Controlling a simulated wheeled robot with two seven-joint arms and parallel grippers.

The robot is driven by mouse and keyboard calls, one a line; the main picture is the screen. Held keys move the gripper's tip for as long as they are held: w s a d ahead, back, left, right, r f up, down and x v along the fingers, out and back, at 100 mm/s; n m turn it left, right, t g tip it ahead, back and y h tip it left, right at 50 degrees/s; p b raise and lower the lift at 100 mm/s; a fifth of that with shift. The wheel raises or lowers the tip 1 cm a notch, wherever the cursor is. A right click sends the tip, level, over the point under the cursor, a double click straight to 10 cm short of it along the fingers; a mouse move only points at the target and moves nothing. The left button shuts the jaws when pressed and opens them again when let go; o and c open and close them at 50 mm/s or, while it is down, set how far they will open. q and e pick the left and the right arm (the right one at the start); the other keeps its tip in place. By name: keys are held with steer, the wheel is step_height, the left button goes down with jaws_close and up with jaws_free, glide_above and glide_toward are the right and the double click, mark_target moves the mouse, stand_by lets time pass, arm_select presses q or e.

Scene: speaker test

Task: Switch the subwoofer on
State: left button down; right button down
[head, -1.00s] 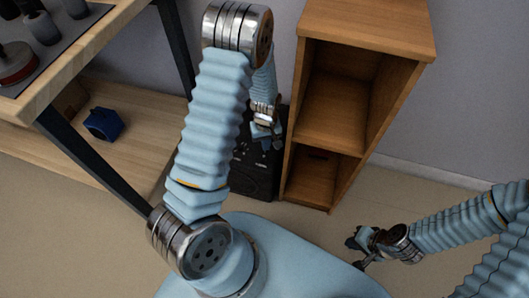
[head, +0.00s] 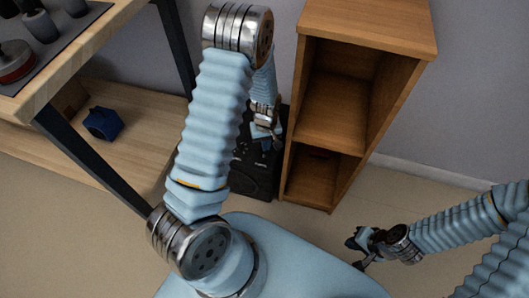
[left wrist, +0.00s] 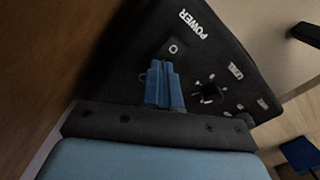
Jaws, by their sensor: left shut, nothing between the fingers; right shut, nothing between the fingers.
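The subwoofer (head: 256,172) is a black box on the floor between the wooden shelf unit and the workbench, partly hidden by my left arm. In the left wrist view its dark panel (left wrist: 120,70) carries a POWER label, a small round grey-ringed control (left wrist: 173,48) below that label, and a dark knob (left wrist: 210,92) with marks around it. My left gripper (head: 270,143) is shut and empty over the subwoofer. Its blue fingers (left wrist: 163,72) point at the round control, with their tips just short of it in the picture; I cannot tell if they touch. My right gripper (head: 356,254) is shut and empty above the floor.
The wooden shelf unit (head: 370,30) stands close to the right of the subwoofer. A workbench (head: 95,45) with a dark metal leg is at the left. A blue object (head: 103,123) lies on its lower shelf. Open floor (head: 400,190) lies right of the unit.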

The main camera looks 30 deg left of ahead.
arm_select(q)
steer(key=shift+f+b, duration=0.5)
steer(key=shift+f, duration=0.15)
step_height(320, 180, up, 7)
steer(key=p, duration=0.5)
steer(key=shift+r, duration=0.1)
stand_by(0.3)
stand_by(0.5)
